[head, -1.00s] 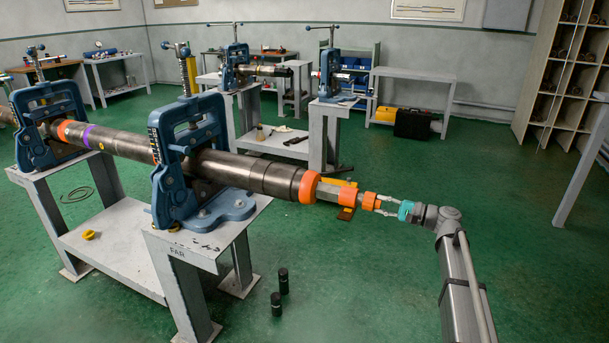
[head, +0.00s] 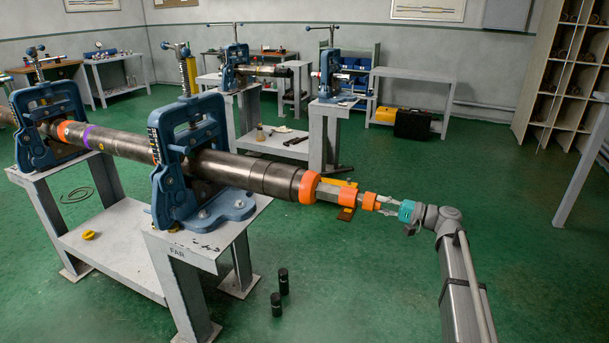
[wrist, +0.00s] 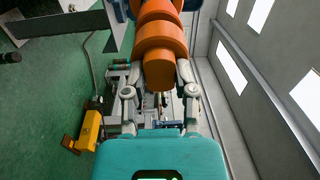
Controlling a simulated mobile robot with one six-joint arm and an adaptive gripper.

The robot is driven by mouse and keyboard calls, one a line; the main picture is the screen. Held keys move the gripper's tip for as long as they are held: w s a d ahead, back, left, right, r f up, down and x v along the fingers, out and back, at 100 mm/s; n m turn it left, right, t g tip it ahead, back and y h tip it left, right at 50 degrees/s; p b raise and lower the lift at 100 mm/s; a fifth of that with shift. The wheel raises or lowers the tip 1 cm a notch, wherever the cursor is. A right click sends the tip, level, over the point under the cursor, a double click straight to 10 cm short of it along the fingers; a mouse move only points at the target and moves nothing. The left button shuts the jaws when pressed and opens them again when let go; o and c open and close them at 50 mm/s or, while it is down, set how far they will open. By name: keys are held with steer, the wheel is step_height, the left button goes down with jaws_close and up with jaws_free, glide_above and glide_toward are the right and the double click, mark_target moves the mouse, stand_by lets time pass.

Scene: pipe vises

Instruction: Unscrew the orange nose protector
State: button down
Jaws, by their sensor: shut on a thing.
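The orange nose protector (head: 370,201) is at the right-hand end of the long dark pipe assembly in the head view. Its stepped, round orange body fills the top middle of the wrist view (wrist: 159,60). My gripper (head: 382,203) reaches it from the right, roughly in line with the pipe. In the wrist view my gripper's (wrist: 160,72) two fingers lie on opposite sides of the orange end piece, shut on it. The threads are hidden, so I cannot tell how far it is screwed on.
The dark pipe (head: 240,170) rests in blue vises (head: 180,165) on grey stands (head: 205,240). A larger orange ring (head: 308,188) sits around the pipe left of the protector. Green floor (head: 360,290) is clear below my gripper.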

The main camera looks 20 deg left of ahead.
steer(key=n+g, duration=0.1)
steer(key=n, duration=1.3)
steer(key=shift+s, duration=0.15)
stand_by(0.4)
steer(key=c, duration=0.5)
jaws_free()
steer(key=shift+d, duration=0.1)
steer(key=shift+d, duration=1)
